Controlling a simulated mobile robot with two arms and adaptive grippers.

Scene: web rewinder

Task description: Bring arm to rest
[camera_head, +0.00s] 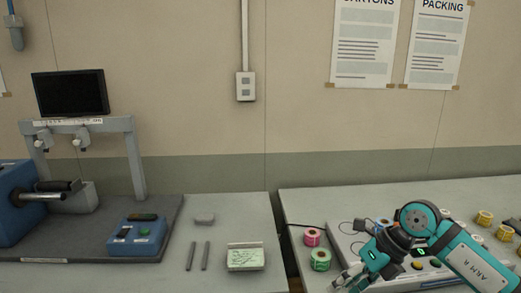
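My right arm, teal and dark grey, comes in from the lower right over the right-hand table (301,204). Its gripper (348,280) points down and left at the bottom edge of the head view, partly cut off. It is just below a green-and-white roll (320,259). The fingers are too small and cropped to show whether they are open or shut, or whether they hold anything. My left gripper is not in view.
A rewinder machine (25,205) with a monitor (70,92) and blue control box (137,236) stands left. A notepad (245,257) and two grey bars (198,256) lie beside it. A pink roll (312,237) and several yellow rolls (485,218) are on the right table. A gap separates the tables.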

